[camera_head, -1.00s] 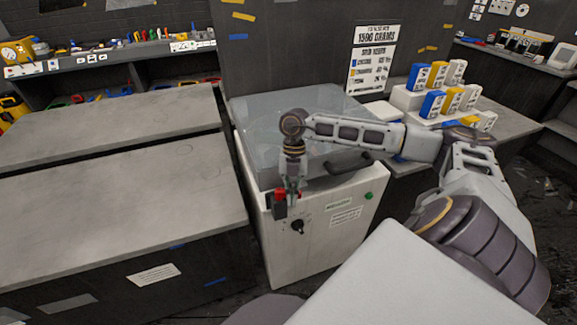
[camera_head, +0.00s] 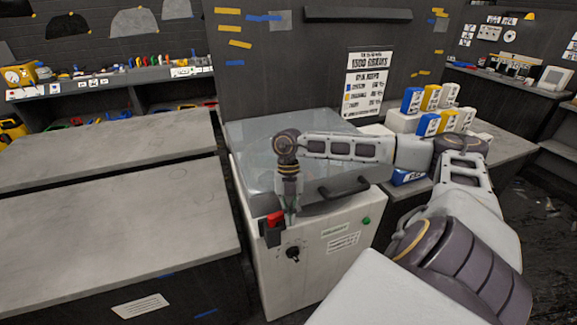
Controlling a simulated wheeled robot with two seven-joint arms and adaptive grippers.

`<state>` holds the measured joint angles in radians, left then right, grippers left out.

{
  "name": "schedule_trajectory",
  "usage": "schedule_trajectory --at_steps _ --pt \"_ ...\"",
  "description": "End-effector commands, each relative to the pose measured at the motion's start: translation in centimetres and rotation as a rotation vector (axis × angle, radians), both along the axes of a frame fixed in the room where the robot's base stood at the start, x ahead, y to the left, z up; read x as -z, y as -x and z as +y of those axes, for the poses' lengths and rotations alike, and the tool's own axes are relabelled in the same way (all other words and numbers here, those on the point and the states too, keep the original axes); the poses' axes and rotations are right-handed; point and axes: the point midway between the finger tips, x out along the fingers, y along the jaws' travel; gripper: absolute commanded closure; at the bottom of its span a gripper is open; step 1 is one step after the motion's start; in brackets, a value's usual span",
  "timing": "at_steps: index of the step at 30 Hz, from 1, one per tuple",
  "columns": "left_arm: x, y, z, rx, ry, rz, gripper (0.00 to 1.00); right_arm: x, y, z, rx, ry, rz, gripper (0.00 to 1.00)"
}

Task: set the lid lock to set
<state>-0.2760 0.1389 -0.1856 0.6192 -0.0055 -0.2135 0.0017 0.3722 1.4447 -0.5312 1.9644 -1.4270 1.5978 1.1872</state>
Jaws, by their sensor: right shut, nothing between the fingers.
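The lid lock, a red piece on a dark block (camera_head: 272,230), sits at the upper left front corner of a white machine (camera_head: 325,275). The machine has a clear lid (camera_head: 255,140) that lies down, with a dark handle (camera_head: 345,188) at its front. My right gripper (camera_head: 291,210) points down, shut and empty, just right of the red piece. I cannot tell whether it touches the lock. The lock's position marks are too small to read. My left gripper is not in view.
A black knob (camera_head: 293,254) and a green button (camera_head: 366,220) are on the machine's front. Grey worktops (camera_head: 110,230) stand to the left. Blue, yellow and white boxes (camera_head: 430,123) stand on the right table. A printed sign (camera_head: 369,82) hangs behind.

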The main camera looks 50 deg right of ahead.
Motion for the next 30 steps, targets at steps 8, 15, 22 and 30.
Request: schedule_trajectory --at_steps 8,15,22,30 --pt "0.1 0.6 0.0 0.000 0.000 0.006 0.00 0.0 -0.1 -0.1 0.001 0.001 -0.001 1.00" --pt "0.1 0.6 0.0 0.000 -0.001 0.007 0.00 0.0 -0.1 -0.1 0.000 0.000 0.000 1.00" --pt "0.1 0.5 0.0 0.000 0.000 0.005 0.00 0.0 -0.4 0.2 0.001 -0.001 -0.001 1.00" --pt "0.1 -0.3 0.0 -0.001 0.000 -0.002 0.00 0.0 -1.1 0.7 0.001 -0.003 -0.004 1.00"
